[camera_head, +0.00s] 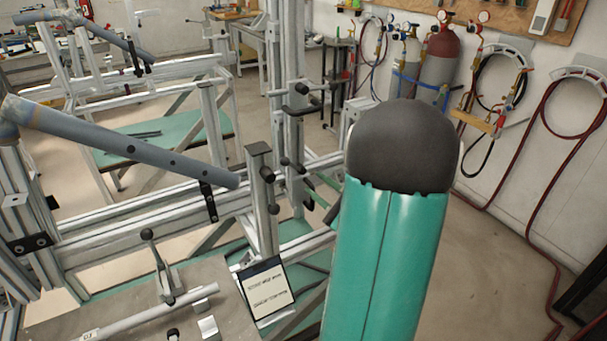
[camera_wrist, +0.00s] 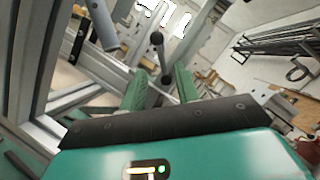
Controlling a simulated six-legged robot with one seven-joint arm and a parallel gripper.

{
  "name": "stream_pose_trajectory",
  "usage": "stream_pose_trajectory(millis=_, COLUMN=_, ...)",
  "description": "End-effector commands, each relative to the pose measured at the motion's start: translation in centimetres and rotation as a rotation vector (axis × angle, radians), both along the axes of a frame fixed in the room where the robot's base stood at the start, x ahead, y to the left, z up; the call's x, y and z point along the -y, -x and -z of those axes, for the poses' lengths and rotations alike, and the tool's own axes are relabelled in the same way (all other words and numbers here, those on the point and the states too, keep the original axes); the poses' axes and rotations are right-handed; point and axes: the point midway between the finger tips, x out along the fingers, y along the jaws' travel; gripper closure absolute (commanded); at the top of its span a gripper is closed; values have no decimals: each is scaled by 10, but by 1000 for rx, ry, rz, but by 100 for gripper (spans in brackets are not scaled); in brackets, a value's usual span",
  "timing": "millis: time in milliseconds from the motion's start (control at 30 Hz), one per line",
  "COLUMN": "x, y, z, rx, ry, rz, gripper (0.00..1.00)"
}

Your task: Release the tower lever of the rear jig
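In the wrist view, a dark lever with a round black knob (camera_wrist: 157,39) stands beyond my gripper (camera_wrist: 159,70). Its grey rod runs down toward a second dark round part (camera_wrist: 167,80) between the two green fingers. The fingers are apart, with a clear gap. I cannot tell whether they touch the lever. In the head view, the aluminium tower (camera_head: 277,90) stands left of my teal arm and carries several black-knobbed levers, one high up (camera_head: 301,88) and others lower (camera_head: 268,174). My arm hides most of the gripper there.
A blue-grey tube (camera_head: 125,147) lies across the near jig frame, left of the tower. A label board (camera_head: 266,288) and a clamp (camera_head: 160,265) are at the front. Gas cylinders (camera_head: 440,60) and hoses line the right wall. Open floor (camera_head: 490,250) lies to the right.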

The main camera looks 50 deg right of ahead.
Motion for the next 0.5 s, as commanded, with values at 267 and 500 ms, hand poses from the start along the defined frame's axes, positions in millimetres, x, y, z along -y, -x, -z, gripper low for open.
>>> stream_pose_trajectory(millis=267, x=0, y=19, z=4, rx=1, ry=0, rz=-2, gripper=68)
stream_pose_trajectory(millis=500, x=0, y=18, z=4, rx=0, ry=-1, rz=-3, gripper=80)
